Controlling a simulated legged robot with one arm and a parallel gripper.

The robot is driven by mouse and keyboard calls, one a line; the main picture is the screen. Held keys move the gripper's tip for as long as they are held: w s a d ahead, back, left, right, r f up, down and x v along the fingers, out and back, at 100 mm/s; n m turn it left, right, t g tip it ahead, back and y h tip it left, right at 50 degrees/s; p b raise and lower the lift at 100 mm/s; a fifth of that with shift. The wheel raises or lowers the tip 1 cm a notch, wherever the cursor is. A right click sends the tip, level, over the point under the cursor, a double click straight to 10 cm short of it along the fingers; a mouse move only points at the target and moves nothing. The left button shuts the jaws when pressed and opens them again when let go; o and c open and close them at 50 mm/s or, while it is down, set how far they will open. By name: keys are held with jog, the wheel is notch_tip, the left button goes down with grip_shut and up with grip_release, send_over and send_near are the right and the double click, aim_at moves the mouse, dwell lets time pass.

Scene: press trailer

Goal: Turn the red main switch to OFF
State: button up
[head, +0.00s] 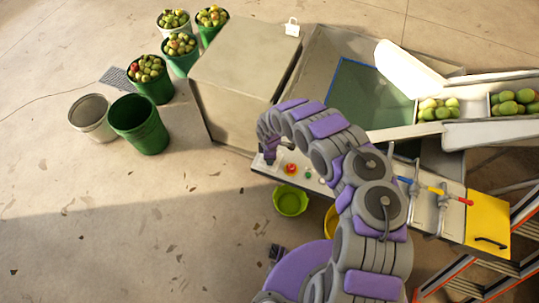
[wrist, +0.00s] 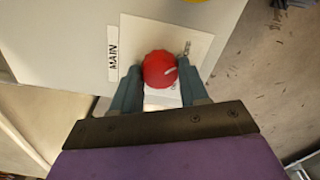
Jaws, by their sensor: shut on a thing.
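The red main switch (wrist: 158,68) is a round red knob on a white square plate (wrist: 150,28) in the wrist view, beside a label reading MAIN (wrist: 113,55). Lettering near the plate's right edge is too small to read. My gripper (wrist: 162,75) has one finger on each side of the knob and is shut on it. In the head view my gripper (head: 269,156) is at the left end of the control panel and hides the switch.
A red button (head: 291,169) and small coloured buttons lie just right of my gripper. Valves with coloured handles (head: 437,189) and a yellow panel (head: 488,224) stand further right. A large box (head: 235,75) is behind. A green bowl (head: 290,201) sits below the panel; fruit buckets (head: 152,80) stand back left.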

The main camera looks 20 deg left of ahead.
jog(key=shift+w, duration=0.15)
jog(key=o, duration=1)
jog(key=shift+o, duration=0.2)
notch_tip(320, 180, up, 17)
jog(key=p, duration=0.3)
jog(key=shift+r, duration=0.15)
dwell(0.3)
